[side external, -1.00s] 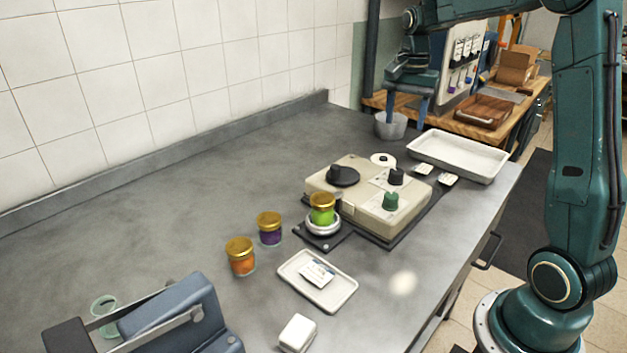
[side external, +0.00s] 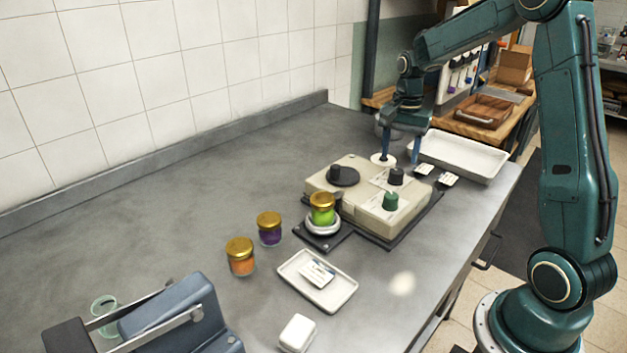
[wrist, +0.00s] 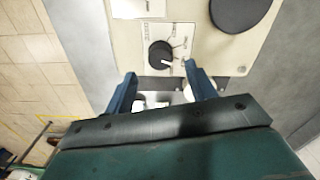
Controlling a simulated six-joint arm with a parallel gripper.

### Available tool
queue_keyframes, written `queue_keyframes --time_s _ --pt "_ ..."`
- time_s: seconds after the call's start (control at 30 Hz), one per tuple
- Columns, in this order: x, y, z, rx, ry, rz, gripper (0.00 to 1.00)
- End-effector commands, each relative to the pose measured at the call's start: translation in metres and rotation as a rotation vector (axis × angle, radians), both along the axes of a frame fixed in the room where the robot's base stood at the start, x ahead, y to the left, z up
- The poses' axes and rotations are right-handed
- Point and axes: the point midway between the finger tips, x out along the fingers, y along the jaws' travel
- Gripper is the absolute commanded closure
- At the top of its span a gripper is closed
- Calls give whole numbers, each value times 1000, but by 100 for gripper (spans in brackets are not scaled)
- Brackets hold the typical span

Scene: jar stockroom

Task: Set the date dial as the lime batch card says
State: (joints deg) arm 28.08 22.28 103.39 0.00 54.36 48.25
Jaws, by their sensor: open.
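A beige machine (side external: 350,205) stands mid-bench. It has a black dial knob (side external: 396,176) with a printed plate, a green knob (side external: 390,200) and a black disc (side external: 343,176). In the wrist view the black knob (wrist: 160,53) has a white pointer aimed down and right; its marks are too small to read. My gripper (side external: 402,160) is open and empty, behind the black knob and apart from it. The wrist view shows its fingers (wrist: 160,78) spread just below the knob.
A green jar (side external: 322,212) with a gold lid sits on the machine's round stand. Purple (side external: 270,230) and orange (side external: 240,260) jars stand left. A white roll (side external: 378,159) is beside my gripper, and an empty white tray (side external: 470,160) is behind right.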

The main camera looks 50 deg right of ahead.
Motion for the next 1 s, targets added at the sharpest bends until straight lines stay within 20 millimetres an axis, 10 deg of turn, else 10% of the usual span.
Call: queue_keyframes --time_s 0.3,0.77,1.0 --pt "0 0 -40 1 1 0 44" --pt "0 0 -50 0 0 0 44" --pt "0 0 -50 0 0 0 86"
